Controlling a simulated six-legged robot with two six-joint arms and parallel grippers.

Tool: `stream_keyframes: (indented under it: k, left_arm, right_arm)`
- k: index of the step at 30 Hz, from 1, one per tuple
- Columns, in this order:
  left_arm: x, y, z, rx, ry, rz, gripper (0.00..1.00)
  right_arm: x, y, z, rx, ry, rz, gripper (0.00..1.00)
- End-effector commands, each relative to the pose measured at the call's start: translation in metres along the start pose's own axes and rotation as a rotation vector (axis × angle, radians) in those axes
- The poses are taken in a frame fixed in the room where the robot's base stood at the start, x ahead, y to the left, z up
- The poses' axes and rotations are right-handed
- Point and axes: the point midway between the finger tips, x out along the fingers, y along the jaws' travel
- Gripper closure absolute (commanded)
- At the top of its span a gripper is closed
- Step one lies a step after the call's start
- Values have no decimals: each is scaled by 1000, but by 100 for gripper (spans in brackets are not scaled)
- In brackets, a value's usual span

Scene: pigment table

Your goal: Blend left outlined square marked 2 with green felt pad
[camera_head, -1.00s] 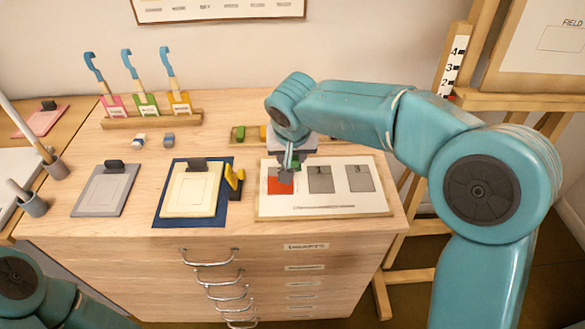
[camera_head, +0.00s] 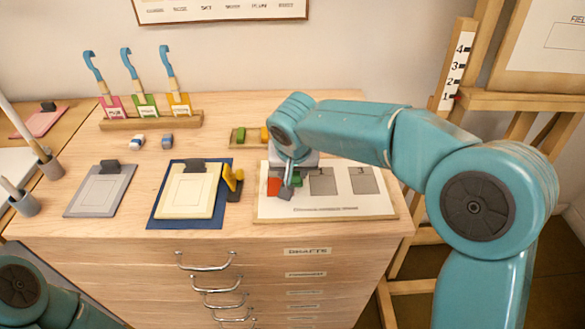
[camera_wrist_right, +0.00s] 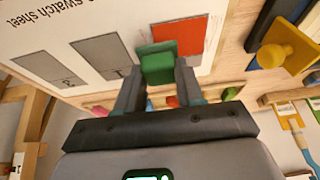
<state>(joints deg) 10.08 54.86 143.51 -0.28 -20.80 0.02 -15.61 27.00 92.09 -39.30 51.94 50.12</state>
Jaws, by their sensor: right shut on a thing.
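The white swatch sheet (camera_head: 325,205) lies on the cabinet top at the right. Its left square (camera_head: 273,187) is filled red; no 2 can be read on it. My right gripper (camera_head: 290,180) is over its right part and hides some of it. The gripper is shut on the green felt pad (camera_wrist_right: 158,62), which shows between the fingers in the right wrist view. There the red square (camera_wrist_right: 180,36) is just beyond the pad. I cannot tell whether the pad touches the sheet. My left gripper is out of view; only part of that arm shows.
Grey squares marked 1 (camera_head: 322,181) and 3 (camera_head: 362,180) are to the right on the sheet. A yellow-handled tool (camera_head: 233,183) and a cream clipboard (camera_head: 188,193) are to the left. A pad tray (camera_head: 240,137) is behind my gripper.

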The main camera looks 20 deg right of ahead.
Motion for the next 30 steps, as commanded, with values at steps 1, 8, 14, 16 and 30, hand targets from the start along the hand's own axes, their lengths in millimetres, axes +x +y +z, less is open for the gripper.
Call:
stream_keyframes:
  k: [1, 8, 14, 16, 30]
  left_arm:
    - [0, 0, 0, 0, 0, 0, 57]
    - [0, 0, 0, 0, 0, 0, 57]
    - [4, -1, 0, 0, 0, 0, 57]
    - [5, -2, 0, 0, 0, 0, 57]
    - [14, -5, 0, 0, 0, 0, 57]
  right_arm:
    - [0, 0, 0, 0, 0, 0, 87]
    - [0, 0, 0, 0, 0, 0, 87]
    - [4, 0, 2, 0, 0, 0, 87]
    - [5, 0, 2, 0, 0, 0, 87]
    - [14, 0, 6, 0, 0, 0, 87]
